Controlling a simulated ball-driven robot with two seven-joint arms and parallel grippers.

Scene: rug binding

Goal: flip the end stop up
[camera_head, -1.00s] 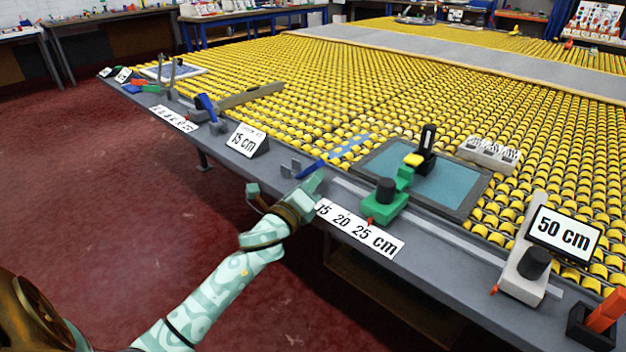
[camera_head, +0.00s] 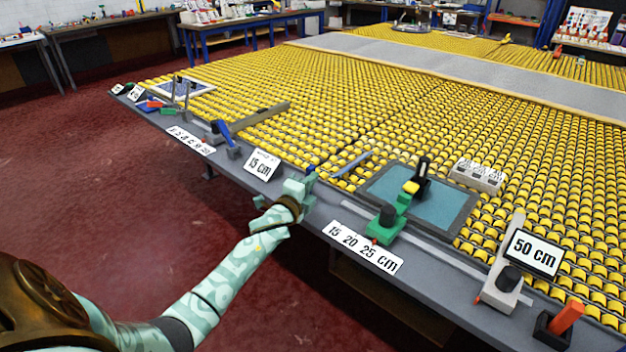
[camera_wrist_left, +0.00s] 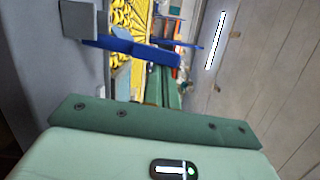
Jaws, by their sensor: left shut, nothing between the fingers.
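My left gripper (camera_head: 304,181) is at the near table edge, between the 15 cm sign and the green block. It is shut and holds nothing. In the left wrist view a blue bar (camera_wrist_left: 135,50), seemingly the end stop, runs from a grey block (camera_wrist_left: 78,18) just beyond my gripper. The view is turned sideways, with the ceiling at right, so the bar seems to point upward. In the head view only a bit of blue (camera_head: 310,169) shows behind the fingers. Its exact angle, and whether the fingers touch it, cannot be told. My right gripper is out of view.
A 15 cm sign (camera_head: 262,165) and another blue lever (camera_head: 222,130) stand to the left. A green block with a black knob (camera_head: 388,222) and a teal panel (camera_head: 440,200) are to the right. Yellow rollers (camera_head: 330,100) fill the table beyond.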

